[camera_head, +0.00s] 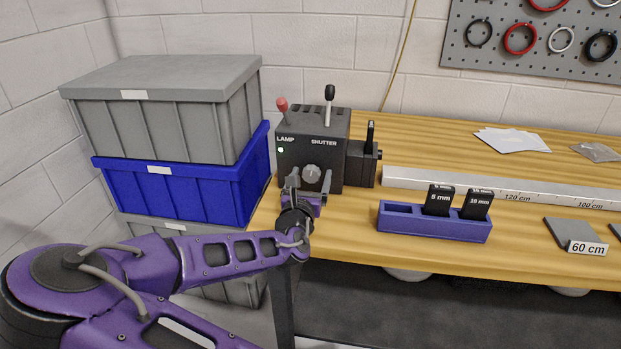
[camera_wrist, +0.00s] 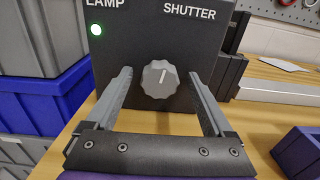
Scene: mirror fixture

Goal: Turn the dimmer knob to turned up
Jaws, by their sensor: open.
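The dimmer knob (camera_head: 312,173) is a grey ribbed dial on the front of the black lamp box (camera_head: 340,150). In the wrist view the knob (camera_wrist: 159,79) has a pale pointer line aimed up and slightly right. My gripper (camera_head: 312,180) is in front of the box. In the wrist view my gripper (camera_wrist: 160,85) is open, with one finger on each side of the knob and a gap to it on both sides. The green light (camera_wrist: 96,30) under the LAMP label is lit. Whether the fingertips touch the box face cannot be told.
A red-handled lever (camera_head: 282,104) and a black-handled lever (camera_head: 329,92) stand on the box. Stacked grey and blue crates (camera_head: 180,190) are at left. A purple holder (camera_head: 430,228) with black slides and a metal rail (camera_head: 480,186) lie on the wooden bench (camera_head: 340,235) to the right.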

